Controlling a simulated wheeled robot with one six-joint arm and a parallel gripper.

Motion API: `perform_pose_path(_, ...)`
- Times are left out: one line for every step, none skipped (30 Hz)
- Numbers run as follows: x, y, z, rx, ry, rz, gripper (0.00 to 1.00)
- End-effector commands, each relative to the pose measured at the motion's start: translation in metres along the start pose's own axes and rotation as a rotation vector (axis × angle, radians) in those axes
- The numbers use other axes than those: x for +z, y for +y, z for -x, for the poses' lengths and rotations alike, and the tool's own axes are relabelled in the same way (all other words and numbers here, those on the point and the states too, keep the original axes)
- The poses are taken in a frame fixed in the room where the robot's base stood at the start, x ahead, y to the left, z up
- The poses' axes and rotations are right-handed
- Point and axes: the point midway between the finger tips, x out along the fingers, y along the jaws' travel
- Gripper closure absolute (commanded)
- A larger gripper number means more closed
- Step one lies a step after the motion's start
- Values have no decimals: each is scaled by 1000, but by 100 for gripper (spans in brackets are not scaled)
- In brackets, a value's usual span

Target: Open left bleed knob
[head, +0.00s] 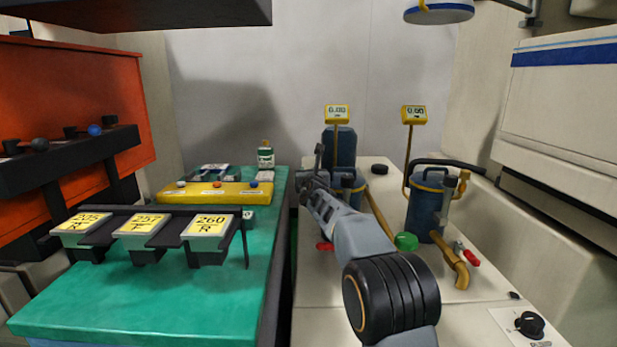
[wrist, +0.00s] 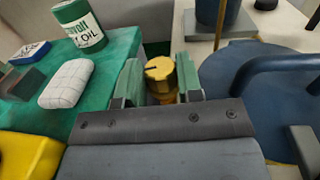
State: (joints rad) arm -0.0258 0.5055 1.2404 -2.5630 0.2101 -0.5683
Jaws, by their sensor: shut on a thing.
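My gripper (wrist: 160,82) is shut on a brass knob (wrist: 160,70) in the wrist view. The knob has a dark slot line on its round top, and one green-padded finger lies on each side of it. In the head view my gripper (head: 317,176) is at the left blue canister (head: 341,146), and my arm hides the canister's lower part and the knob. The left canister has a yellow gauge (head: 337,113) reading 0.00. A blue lid with a dark handle (wrist: 250,72) is right of the knob in the wrist view.
A second blue canister (head: 424,208) with its own gauge (head: 414,115) stands to the right, with a brass pipe and red lever in front. A green bench (head: 150,310) at left bears labelled bins (head: 140,228), a yellow tray (head: 215,193) and an oil can (head: 266,157).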

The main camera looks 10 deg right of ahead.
Motion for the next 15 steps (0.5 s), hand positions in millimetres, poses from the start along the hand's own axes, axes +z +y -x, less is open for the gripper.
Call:
perform_pose_path(-2, 1, 0, 2, 4, 0, 90)
perform_pose_path(-2, 1, 0, 2, 5, 0, 64)
perform_pose_path(-2, 1, 0, 2, 5, 0, 61)
perform_pose_path(-2, 1, 0, 2, 5, 0, 58)
perform_pose_path(-2, 0, 0, 1, 5, 0, 55)
perform_pose_path(-2, 0, 0, 1, 4, 0, 51)
perform_pose_path(-2, 0, 0, 0, 4, 0, 48)
perform_pose_path(-2, 0, 0, 0, 4, 0, 45)
perform_pose_path(-2, -1, 0, -1, 4, 0, 42)
perform_pose_path(-2, -1, 0, -1, 3, 0, 41)
perform_pose_path(-2, -1, 0, -1, 3, 0, 41)
perform_pose_path(-2, 0, 0, -1, 3, 0, 41)
perform_pose_path(-2, 0, 0, -1, 3, 0, 41)
perform_pose_path(-1, 0, 0, -1, 3, 0, 41)
perform_pose_path(-1, 0, 0, 0, 2, 0, 41)
